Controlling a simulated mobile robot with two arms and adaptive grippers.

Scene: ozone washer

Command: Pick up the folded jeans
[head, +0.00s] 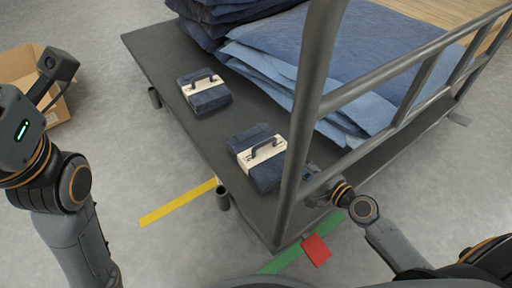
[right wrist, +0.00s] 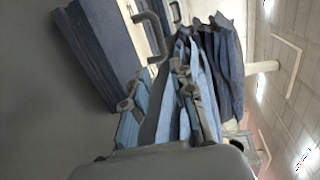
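Two folded jeans bundles lie on the dark cart deck in the head view, each with a cream band and a dark handle on top. One bundle (head: 206,97) is farther back; the nearer one (head: 266,174) is close to the cart's upright post. My right gripper (head: 313,178) is just right of the nearer bundle, partly hidden by the post. In the right wrist view its two fingers (right wrist: 158,97) are apart, with no object held between them. A bundle (right wrist: 98,45) with its handle shows at upper left there, apart from the fingers. My left arm is at left; its fingertips are out of sight.
The cart (head: 165,62) has a grey metal rail (head: 318,65) between the view and its right side. Large stacks of blue denim (head: 375,50) lie behind. A cardboard box (head: 55,108) is on the floor at left. Yellow tape (head: 178,202) and a red pad (head: 316,250) are near the front.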

